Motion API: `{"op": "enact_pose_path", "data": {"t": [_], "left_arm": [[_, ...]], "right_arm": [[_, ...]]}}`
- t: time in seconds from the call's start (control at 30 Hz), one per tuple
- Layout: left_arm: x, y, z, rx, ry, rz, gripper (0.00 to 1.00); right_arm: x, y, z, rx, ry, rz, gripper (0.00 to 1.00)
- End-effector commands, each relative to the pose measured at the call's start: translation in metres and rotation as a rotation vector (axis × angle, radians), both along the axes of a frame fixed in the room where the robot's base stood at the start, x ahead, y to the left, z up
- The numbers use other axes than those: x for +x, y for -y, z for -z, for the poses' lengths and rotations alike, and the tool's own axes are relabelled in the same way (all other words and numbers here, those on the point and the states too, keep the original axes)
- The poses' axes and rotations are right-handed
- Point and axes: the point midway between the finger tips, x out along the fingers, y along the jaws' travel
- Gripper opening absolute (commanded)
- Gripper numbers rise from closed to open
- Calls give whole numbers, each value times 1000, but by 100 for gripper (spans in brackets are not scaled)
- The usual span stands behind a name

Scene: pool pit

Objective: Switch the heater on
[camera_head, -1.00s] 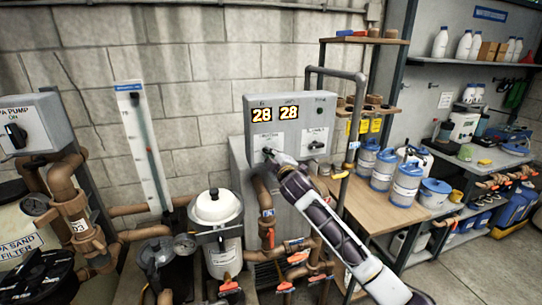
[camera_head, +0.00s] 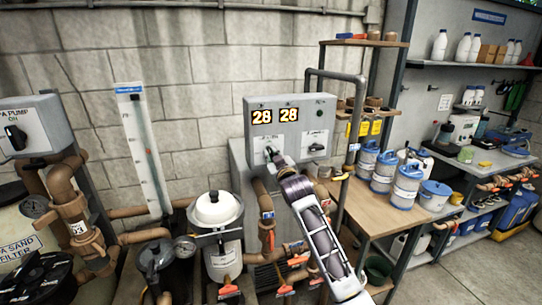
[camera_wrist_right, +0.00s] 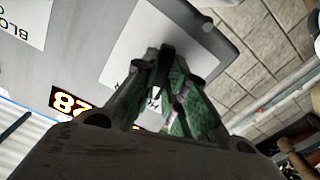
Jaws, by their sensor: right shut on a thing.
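The heater's grey control box (camera_head: 290,105) hangs in front of the block wall in the head view. It shows two lit displays, both reading 28 (camera_head: 275,115). My right gripper (camera_head: 271,154) reaches up to the left control on the box's lower face, and its fingers mostly hide that control. In the right wrist view my fingers (camera_wrist_right: 165,85) are shut on a black knob (camera_wrist_right: 166,58) over a white label plate. The knob's exact pointing is hard to read. A second dark switch (camera_head: 316,147) is on the box's right side, apart from my gripper. My left gripper is out of view.
A bent grey pipe (camera_head: 335,74) rises close beside the box on the right. Brown pipes and a white canister (camera_head: 216,209) stand below left. A pump switch box (camera_head: 30,128) is at far left. A wooden bench (camera_head: 385,210) with tubs stands right.

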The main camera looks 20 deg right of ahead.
Motion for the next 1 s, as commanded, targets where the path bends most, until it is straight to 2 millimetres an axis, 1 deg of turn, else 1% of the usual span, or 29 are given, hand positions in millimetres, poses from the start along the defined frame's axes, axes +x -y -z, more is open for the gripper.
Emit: {"op": "enact_pose_path", "data": {"t": [0.4,0.53,0.77,0.8,0.97,1.0], "left_arm": [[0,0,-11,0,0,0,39],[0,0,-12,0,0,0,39],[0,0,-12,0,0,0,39],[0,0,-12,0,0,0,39],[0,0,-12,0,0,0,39],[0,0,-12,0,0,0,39]], "right_arm": [[0,-1,1,316,-16,0,0],[0,-1,1,369,-17,0,0],[0,0,2,376,-16,0,0],[0,0,2,376,-16,0,17],[0,0,1,374,-15,0,38],[0,0,1,374,-15,0,39]]}}
